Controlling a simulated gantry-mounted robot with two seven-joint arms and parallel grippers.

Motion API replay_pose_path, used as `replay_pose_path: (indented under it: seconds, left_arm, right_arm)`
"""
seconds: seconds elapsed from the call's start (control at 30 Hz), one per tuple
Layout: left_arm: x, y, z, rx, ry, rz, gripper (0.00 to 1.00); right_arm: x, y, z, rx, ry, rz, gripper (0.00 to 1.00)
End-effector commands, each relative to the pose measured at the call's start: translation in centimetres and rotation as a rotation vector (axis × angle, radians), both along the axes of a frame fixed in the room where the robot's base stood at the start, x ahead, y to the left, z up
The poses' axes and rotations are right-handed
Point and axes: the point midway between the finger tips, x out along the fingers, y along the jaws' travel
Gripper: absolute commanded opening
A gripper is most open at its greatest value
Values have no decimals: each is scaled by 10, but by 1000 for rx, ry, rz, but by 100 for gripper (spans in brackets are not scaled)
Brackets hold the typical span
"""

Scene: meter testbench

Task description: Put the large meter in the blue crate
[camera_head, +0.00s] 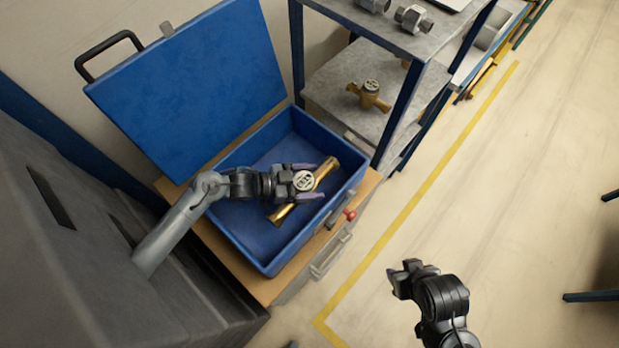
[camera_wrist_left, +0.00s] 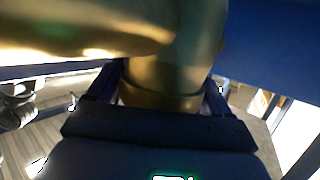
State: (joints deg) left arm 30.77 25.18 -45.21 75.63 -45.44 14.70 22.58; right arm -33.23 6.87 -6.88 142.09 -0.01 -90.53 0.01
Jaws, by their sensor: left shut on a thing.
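The large meter is a long brass pipe body (camera_head: 326,171) with a round pale dial. My left gripper (camera_head: 305,182) is shut on the meter at its middle, around the dial. In the head view the meter shows over the inside of the open blue crate (camera_head: 229,221); I cannot tell whether it touches the crate floor. In the left wrist view the brass body (camera_wrist_left: 165,75) fills the top, between the fingers. My right gripper (camera_head: 405,275) is at the lower right, over the floor, far from the crate; its jaw opening is not clear.
The crate's blue lid (camera_head: 195,85) stands open at the back. The crate sits on a wooden-topped cabinet (camera_head: 270,288). A metal shelf (camera_head: 335,88) on the right holds a smaller brass meter (camera_head: 369,95). Yellow floor tape (camera_head: 440,172) runs past; the floor on the right is mostly clear.

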Motion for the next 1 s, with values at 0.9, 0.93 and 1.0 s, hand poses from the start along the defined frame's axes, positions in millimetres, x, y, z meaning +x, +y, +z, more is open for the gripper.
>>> replay_pose_path:
  seconds: [0.9,0.93,1.0]
  left_arm:
    - [2,-2,-39,-7,-7,-1,0]
    - [2,-2,-40,-7,-7,-1,0]
    - [0,0,-44,1,0,0,89]
  right_arm:
    - [0,-1,-6,-5,-1,4,43]
    - [0,-1,-7,-5,0,4,43]
    - [0,-1,-6,-5,0,4,43]
